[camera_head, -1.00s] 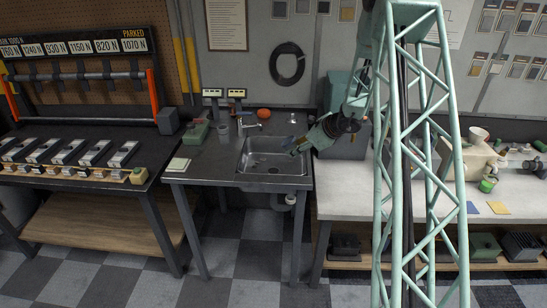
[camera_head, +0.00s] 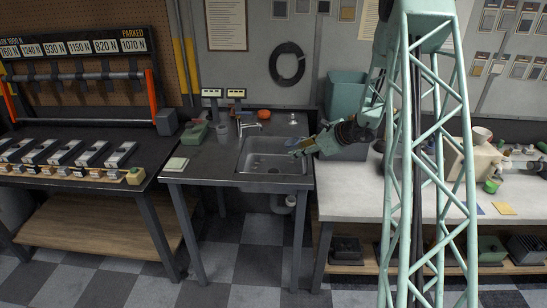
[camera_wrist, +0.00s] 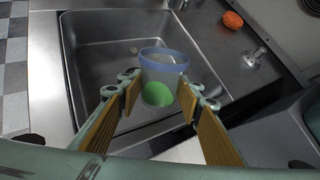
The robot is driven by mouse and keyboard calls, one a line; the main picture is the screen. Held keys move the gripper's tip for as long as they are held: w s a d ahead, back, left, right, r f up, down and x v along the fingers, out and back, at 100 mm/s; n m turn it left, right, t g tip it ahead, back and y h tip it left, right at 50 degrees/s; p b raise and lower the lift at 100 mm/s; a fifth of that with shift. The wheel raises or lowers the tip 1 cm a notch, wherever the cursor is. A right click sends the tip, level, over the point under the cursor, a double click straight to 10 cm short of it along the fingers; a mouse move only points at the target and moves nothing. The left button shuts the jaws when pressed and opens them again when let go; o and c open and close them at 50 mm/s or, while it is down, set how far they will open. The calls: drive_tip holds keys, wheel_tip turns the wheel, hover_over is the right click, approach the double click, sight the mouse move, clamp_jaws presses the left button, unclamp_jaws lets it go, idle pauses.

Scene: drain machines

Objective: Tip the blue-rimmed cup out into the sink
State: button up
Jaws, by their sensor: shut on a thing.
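The blue-rimmed cup (camera_wrist: 163,62) shows in the wrist view between my fingers. Its body is pale and see-through, and a round green patch shows low in it; I cannot tell if this is its contents or its base. My gripper (camera_wrist: 158,90) is shut on the cup, one wood-coloured finger on each side. The steel sink (camera_wrist: 92,60) lies below and beyond the cup. In the head view my gripper (camera_head: 298,150) is over the right part of the sink (camera_head: 258,164); the cup is too small there to make out its tilt.
A tap (camera_head: 250,126) stands behind the sink. An orange object (camera_head: 264,113) lies at the back of the counter. A grey pot (camera_head: 222,132) and a green box (camera_head: 196,132) stand to the left. A white worktop (camera_head: 350,185) is on the right.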

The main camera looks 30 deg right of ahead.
drive_tip(key=shift+s+d+b, duration=0.1)
drive_tip(key=shift+d+b, duration=0.05)
drive_tip(key=shift+b, duration=0.2)
drive_tip(key=shift+s+d+r+t+y+b, duration=0.1)
drive_tip(key=shift+s+d+t+y+b, duration=0.1)
drive_tip(key=shift+t+y+b, duration=0.3)
drive_tip(key=shift+b, duration=0.3)
drive_tip(key=shift+s+d+r+t+b, duration=0.15)
drive_tip(key=shift+d+t+b, duration=0.15)
drive_tip(key=shift+b, duration=0.25)
drive_tip(key=shift+s+m+y+b, duration=0.1)
drive_tip(key=shift+m+y+b, duration=0.2)
drive_tip(key=shift+b, duration=0.05)
drive_tip(key=shift+s+d+r+t+b, duration=0.15)
drive_tip(key=shift+s+d+t+b, duration=0.1)
drive_tip(key=shift+t+b, duration=0.3)
drive_tip(key=shift+d+y+b, duration=0.1)
drive_tip(key=shift+y+b, duration=0.3)
drive_tip(key=shift+b, duration=0.05)
drive_tip(key=shift+s+d+r+m+t+y+b, duration=0.3)
drive_tip(key=shift+m+t+y+b, duration=0.15)
drive_tip(key=shift+t, duration=0.2)
